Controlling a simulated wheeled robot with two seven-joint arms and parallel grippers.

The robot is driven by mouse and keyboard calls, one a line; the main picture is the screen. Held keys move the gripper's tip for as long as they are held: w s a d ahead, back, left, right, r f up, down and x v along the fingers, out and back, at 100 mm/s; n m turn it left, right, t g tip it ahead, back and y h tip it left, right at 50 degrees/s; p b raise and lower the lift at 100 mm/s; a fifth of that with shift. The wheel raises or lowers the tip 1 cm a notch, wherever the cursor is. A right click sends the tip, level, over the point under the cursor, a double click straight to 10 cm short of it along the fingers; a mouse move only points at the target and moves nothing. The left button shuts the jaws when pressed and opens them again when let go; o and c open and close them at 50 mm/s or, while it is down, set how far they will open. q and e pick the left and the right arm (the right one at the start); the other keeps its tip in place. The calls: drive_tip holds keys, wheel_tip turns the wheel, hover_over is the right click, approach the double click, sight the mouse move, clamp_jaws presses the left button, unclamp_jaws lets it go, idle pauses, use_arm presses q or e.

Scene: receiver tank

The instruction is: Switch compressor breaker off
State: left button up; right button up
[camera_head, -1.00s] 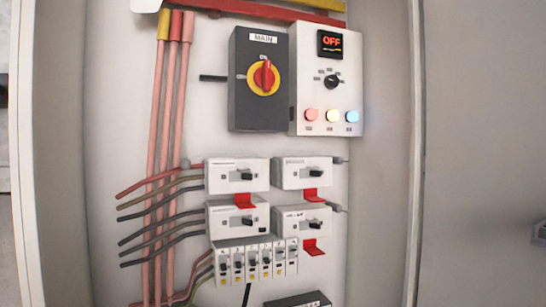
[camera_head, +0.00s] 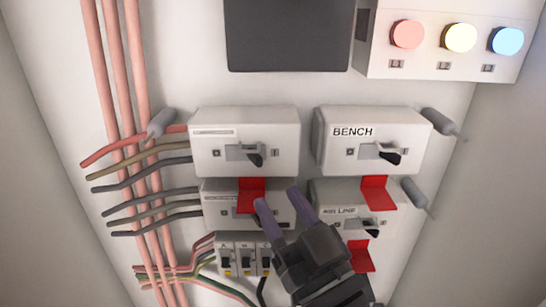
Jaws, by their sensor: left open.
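Breakers in white cases sit in two rows. The upper left breaker (camera_head: 245,128) has a label too small to read, and its dark handle (camera_head: 254,155) sits on the right side of its slot. The lower left breaker (camera_head: 219,211) is partly hidden by my gripper, and its label cannot be read. I cannot tell which of these is the compressor breaker. My left gripper (camera_head: 279,199) is open and empty, its purple fingers pointing up in front of the lower left breaker's right part. Contact cannot be told.
Right of these are the BENCH breaker (camera_head: 365,125) and AIR LINE breaker (camera_head: 331,197). Red tabs (camera_head: 251,188) hang under several breakers. Small breakers (camera_head: 228,257) stand below, partly covered. Wires (camera_head: 145,193) run on the left. Grey plugs (camera_head: 434,121) stick out at the right.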

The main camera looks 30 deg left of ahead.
sight(260, 166)
use_arm(q)
drive_tip(key=x, duration=0.5)
drive_tip(key=shift+w, duration=0.15)
drive_tip(key=shift+f, duration=0.1)
drive_tip(key=shift+w, duration=0.1)
drive_tip(key=shift+c, duration=0.2)
clamp_jaws()
